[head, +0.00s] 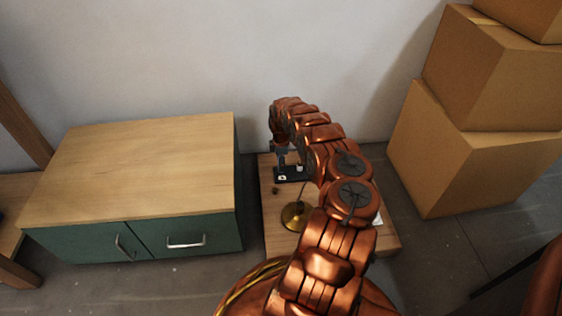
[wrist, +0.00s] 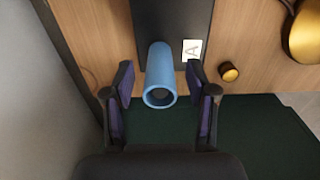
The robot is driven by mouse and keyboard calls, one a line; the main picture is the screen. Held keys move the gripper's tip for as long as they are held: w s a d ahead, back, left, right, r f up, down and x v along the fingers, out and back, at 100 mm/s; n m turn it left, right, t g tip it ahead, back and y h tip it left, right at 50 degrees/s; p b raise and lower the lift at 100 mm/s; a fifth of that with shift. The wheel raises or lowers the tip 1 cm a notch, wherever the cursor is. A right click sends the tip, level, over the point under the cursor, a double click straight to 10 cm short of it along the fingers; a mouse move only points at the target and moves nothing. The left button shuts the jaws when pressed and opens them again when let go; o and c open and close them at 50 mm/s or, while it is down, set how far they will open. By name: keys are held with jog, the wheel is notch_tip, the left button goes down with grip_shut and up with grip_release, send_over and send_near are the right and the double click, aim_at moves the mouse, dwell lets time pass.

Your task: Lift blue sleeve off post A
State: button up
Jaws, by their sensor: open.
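The blue sleeve (wrist: 160,73) is a hollow light-blue tube that stands out from the black base (wrist: 172,18) next to a white card (wrist: 191,50) marked A. Its open end faces the wrist camera, and its inside is dark, so I cannot make out post A. My gripper (wrist: 160,78) is open, with one dark finger on each side of the sleeve and a visible gap to both. In the head view my gripper (head: 281,150) is over the left end of the black base (head: 291,176), and I cannot make out the sleeve there.
A brass lamp base (head: 295,217) stands on the low wooden table (head: 272,243), partly behind my arm. A small brass knob (wrist: 229,71) lies right of the sleeve. A green cabinet (head: 75,243) with a wooden top is at the left, and cardboard boxes (head: 440,150) are stacked at the right.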

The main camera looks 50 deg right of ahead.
grip_shut()
dwell(0.4)
jog(key=shift+r, duration=0.1)
jog(key=shift+r+p, duration=0.95)
jog(key=shift+p, duration=0.1)
jog(key=shift+r, duration=0.1)
jog(key=shift+r+p, duration=3.35)
jog(key=shift+r, duration=0.55)
